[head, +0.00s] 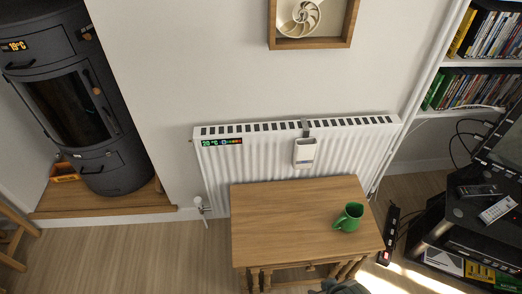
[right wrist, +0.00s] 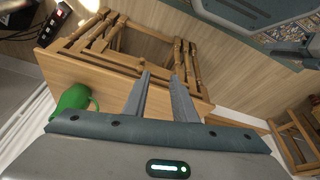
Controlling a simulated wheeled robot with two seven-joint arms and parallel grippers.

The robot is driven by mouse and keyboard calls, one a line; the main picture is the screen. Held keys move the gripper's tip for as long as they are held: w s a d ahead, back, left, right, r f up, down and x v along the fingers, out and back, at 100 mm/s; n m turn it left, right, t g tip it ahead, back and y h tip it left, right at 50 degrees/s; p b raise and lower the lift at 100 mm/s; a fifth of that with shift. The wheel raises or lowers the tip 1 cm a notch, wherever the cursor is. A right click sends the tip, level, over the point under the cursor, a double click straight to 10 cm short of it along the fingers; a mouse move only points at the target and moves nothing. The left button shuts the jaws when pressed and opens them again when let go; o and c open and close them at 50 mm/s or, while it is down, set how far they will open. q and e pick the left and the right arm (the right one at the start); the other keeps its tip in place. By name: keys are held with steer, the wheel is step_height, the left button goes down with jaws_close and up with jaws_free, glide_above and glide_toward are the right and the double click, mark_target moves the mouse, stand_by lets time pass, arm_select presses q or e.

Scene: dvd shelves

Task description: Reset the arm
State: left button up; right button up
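My right gripper (right wrist: 162,78) shows in the right wrist view, its two grey fingers apart with nothing between them. The small wooden table (right wrist: 120,72) is seen tilted behind the fingers. A green mug (right wrist: 72,101) on it is left of the fingers and apart from them. In the head view the table (head: 290,215) stands in front of the radiator, with the green mug (head: 348,217) upright near its right side. A small grey piece at the bottom edge of the head view is too cut off to identify.
A white radiator (head: 240,168) is on the wall behind the table. A dark stove (head: 75,110) stands at the left. A black TV stand (head: 450,215) with two remotes and a power strip (head: 389,235) are at the right.

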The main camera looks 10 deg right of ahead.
steer(key=s+a+f+t, duration=0.1)
steer(key=s+f, duration=0.1)
steer(key=f, duration=1.2)
steer(key=s+a+f+t+y, duration=0.1)
steer(key=s+a+f, duration=0.1)
steer(key=f, duration=1.2)
steer(key=shift+s+f+n, duration=0.25)
steer(key=shift+f+n, duration=0.05)
